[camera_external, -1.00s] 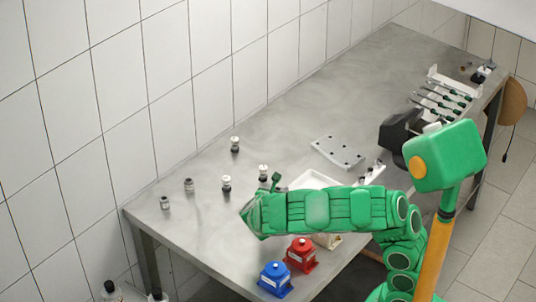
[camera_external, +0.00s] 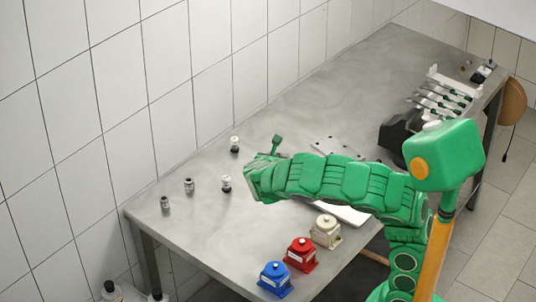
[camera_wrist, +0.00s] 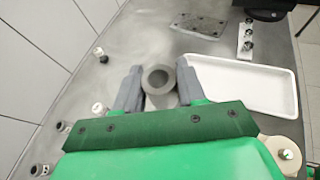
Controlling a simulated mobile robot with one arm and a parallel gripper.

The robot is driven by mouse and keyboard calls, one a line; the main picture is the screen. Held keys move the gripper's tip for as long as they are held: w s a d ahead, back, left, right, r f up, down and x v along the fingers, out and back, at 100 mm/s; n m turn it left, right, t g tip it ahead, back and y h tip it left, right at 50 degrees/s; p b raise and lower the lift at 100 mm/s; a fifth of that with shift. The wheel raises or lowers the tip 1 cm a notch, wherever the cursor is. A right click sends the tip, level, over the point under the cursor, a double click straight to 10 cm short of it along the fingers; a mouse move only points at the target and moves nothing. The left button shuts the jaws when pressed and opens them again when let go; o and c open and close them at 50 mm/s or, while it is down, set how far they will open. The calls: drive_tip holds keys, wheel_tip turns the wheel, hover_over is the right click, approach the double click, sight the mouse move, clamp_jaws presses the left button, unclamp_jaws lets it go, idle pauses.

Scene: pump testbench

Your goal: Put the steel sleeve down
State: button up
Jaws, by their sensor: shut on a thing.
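The steel sleeve (camera_wrist: 160,79) is a grey ring with a dark round bore. In the wrist view it stands between the two fingers of my gripper (camera_wrist: 159,88), which are shut on it from both sides. I see it from above, and whether its lower end touches the table cannot be told. In the external view my gripper (camera_external: 256,178) is over the middle of the table, and the arm hides the sleeve there.
A white tray (camera_wrist: 240,88) lies just right of the sleeve, with a perforated plate (camera_wrist: 203,25) beyond. Small fittings (camera_external: 226,183) stand to the left. Blue (camera_external: 275,280), red (camera_external: 300,255) and beige pumps (camera_external: 325,231) line the front edge. Table left of my gripper is mostly clear.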

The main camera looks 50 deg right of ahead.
wheel_tip(320, 180, up, 5)
drive_tip(key=shift+f, duration=0.15)
drive_tip(key=shift+w, duration=0.2)
drive_tip(key=w+a+r+n+t+y, duration=0.2)
drive_tip(key=w+n+t+y, duration=0.6)
drive_tip(key=w+n+y, duration=1.2)
drive_tip(key=shift+s+f+n+g+y, duration=0.9)
drive_tip(key=shift+s+n+g+y, duration=1.2)
drive_tip(key=shift+g, duration=0.9)
wheel_tip(320, 180, down, 11)
drive_tip(key=shift+w+d+f, duration=0.3)
drive_tip(key=shift+w+f, duration=1.25)
drive_tip(key=shift+w, duration=0.65)
drive_tip(key=shift+w+d+f, duration=0.25)
drive_tip(key=shift+w+f, duration=1.25)
drive_tip(key=shift+w, duration=0.65)
drive_tip(key=shift+w+d+f, duration=0.3)
drive_tip(key=shift+w+f, duration=1.25)
drive_tip(key=shift+w, duration=0.65)
